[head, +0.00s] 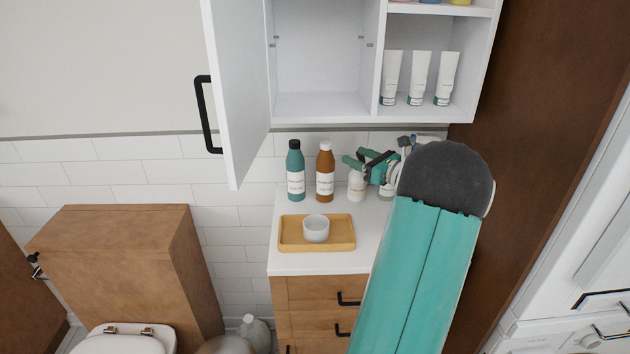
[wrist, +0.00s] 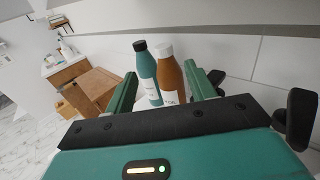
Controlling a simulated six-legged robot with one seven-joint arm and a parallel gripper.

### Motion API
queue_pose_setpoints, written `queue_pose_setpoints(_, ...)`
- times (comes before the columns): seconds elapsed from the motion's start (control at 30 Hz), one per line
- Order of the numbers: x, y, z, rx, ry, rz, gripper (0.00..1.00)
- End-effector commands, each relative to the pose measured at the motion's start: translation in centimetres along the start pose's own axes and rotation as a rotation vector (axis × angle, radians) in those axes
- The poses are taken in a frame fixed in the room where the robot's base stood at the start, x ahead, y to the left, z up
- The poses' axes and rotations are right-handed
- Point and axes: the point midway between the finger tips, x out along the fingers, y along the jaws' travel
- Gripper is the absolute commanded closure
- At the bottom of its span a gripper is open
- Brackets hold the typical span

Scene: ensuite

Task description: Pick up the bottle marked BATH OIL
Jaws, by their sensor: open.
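A teal bottle with a black cap (head: 295,168) and a brown bottle with a white cap (head: 325,170) stand upright side by side on the white counter, near the tiled wall. My gripper (head: 359,159) is open and empty, right of the brown bottle. In the wrist view, the teal bottle (wrist: 147,75) and brown bottle (wrist: 171,75) appear between the fingers, beyond them.
A wooden tray (head: 287,245) with a small grey cup (head: 316,229) sits in front of the bottles. Above hangs a white cabinet (head: 320,104) with its door (head: 238,90) open and several white tubes (head: 418,78) inside. A brown panel (head: 530,130) stands at right.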

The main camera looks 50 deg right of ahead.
Motion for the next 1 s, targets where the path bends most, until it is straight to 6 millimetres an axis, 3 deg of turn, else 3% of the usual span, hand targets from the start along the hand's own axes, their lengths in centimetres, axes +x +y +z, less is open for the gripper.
queue_pose_setpoints(0.4,6.8,-0.3,-0.1,-0.002,0.002,-0.005,0.45)
queue_pose_setpoints(1.0,13.3,-0.5,-0.7,-0.002,0.001,-0.001,0.45)
